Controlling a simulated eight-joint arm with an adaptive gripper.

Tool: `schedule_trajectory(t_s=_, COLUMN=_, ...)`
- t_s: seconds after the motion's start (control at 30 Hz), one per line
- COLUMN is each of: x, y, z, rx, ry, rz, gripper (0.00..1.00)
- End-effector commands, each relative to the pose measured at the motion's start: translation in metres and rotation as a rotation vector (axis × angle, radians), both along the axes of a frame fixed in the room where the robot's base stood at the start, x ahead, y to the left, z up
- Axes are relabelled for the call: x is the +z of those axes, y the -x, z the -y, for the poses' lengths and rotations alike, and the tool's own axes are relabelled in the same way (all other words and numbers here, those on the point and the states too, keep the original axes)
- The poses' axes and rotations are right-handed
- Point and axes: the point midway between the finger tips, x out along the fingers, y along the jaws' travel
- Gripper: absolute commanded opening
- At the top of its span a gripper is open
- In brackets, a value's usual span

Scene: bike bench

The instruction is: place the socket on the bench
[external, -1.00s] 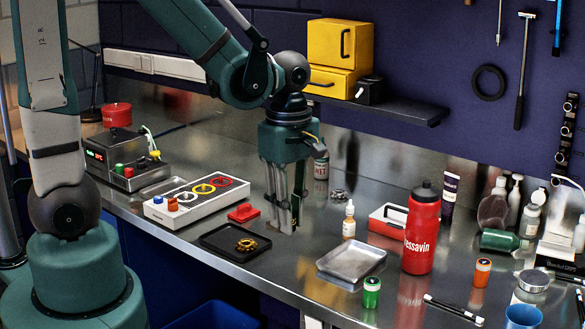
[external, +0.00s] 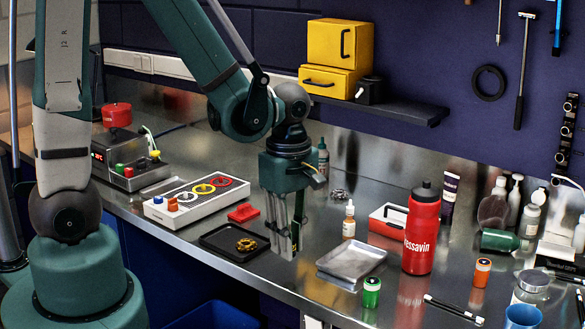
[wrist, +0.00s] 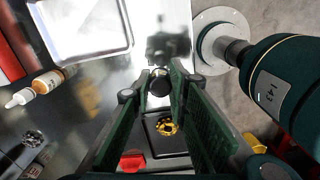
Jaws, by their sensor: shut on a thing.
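My gripper (external: 287,252) is in the middle of the external view, pointing down at the bench (external: 225,283) just right of the black tray. In the wrist view my gripper (wrist: 160,84) is shut on a small dark round piece, which looks like the socket (wrist: 160,83), held between the fingertips. In the external view the fingers hide the socket. The fingertips are at or very close to the bench top near its front edge. I cannot tell whether the socket touches the bench.
The black tray (external: 207,239) with a gold ring part (external: 246,244) is close on the left. A metal tray (external: 345,276) is close on the right. A dropper bottle (external: 349,222), red bottle (external: 422,232) and red block (external: 243,213) stand nearby. The bench front edge is close.

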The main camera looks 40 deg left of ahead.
Motion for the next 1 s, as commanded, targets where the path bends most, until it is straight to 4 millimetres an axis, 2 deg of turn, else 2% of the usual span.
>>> schedule_trajectory(t_s=0.27, x=-0.001, y=0.0, z=0.0, rx=0.0, ry=0.0, rz=0.0, gripper=0.04)
schedule_trajectory(t_s=0.7, x=-0.031, y=-0.001, z=0.0, rx=0.0, ry=0.0, rz=0.0, gripper=0.04)
schedule_trajectory(t_s=1.0, x=-0.037, y=0.0, z=0.0, rx=0.0, ry=0.0, rz=0.0, gripper=0.04)
